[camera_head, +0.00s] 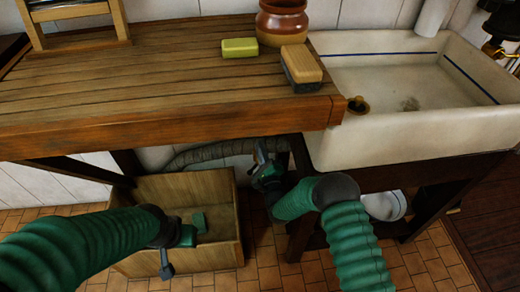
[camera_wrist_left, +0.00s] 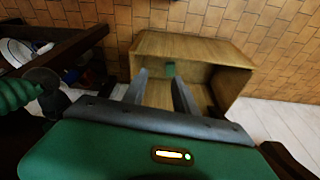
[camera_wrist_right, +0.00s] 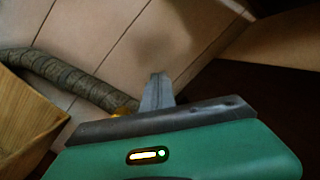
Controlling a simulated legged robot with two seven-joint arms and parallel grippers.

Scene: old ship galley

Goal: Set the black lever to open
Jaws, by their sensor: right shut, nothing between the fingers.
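I cannot make out the black lever for certain in any view. My right gripper (camera_head: 264,160) is under the wooden counter, near the end of a grey ribbed hose (camera_head: 210,151). In the right wrist view its fingers (camera_wrist_right: 158,78) are shut together with nothing between them. A small brass-coloured part (camera_wrist_right: 125,112) shows just left of these fingers, mostly hidden by the gripper body. My left gripper (camera_head: 178,250) is over the wooden crate on the floor. In the left wrist view its fingers (camera_wrist_left: 160,77) are apart and empty.
The wooden crate (camera_head: 185,183) holds a green block (camera_head: 199,222). A white sink (camera_head: 420,140) is at right. Counter legs flank my right arm.

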